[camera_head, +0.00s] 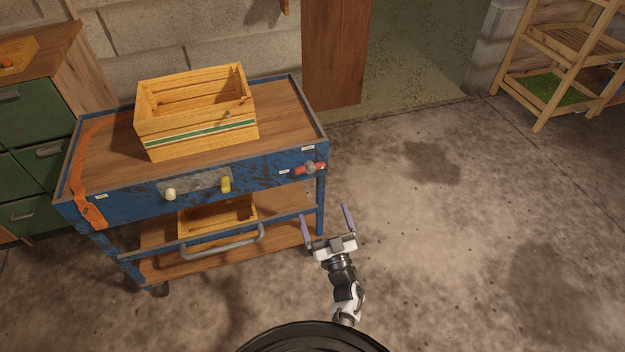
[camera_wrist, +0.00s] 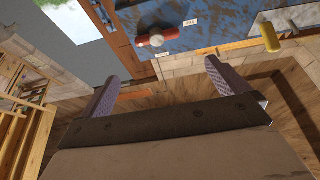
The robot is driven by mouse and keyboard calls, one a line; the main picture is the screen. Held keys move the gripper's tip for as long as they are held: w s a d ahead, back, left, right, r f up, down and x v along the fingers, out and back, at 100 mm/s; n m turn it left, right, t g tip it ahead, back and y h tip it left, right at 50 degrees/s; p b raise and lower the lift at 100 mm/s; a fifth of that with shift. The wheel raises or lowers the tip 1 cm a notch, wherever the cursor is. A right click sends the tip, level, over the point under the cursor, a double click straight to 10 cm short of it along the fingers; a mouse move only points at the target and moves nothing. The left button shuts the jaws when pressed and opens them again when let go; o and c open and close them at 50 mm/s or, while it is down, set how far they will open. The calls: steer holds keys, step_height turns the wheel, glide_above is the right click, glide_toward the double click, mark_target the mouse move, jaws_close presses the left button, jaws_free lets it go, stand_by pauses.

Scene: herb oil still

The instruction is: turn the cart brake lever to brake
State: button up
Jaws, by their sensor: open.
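A red lever (camera_head: 309,168) with a pale round hub sits at the right end of the blue cart's front panel (camera_head: 118,203). It lies roughly level, with small white labels above it and to its left, too small to read. I take it for the brake lever. It also shows in the wrist view (camera_wrist: 145,42), near the top, beyond my fingers. My gripper (camera_head: 325,212) is open and empty, below and slightly right of the lever, apart from it. In the wrist view its two purple fingers (camera_wrist: 161,72) are spread wide with nothing between them.
The panel also carries a yellow knob (camera_head: 226,184) and a cream knob (camera_head: 170,194). A grey handle (camera_head: 222,243) juts out below. A wooden crate (camera_head: 196,141) stands on top beside an orange strap (camera_head: 84,170). The floor right of the cart is clear up to a wooden rack (camera_head: 541,122).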

mark_target(311, 171)
steer(key=x, duration=0.4)
steer(key=p+x, duration=0.1)
steer(key=x, duration=0.7)
steer(key=shift+w+f+p, duration=0.15)
steer(key=shift+w+p, duration=0.2)
steer(key=shift+w, duration=0.2)
steer(key=c, duration=0.8)
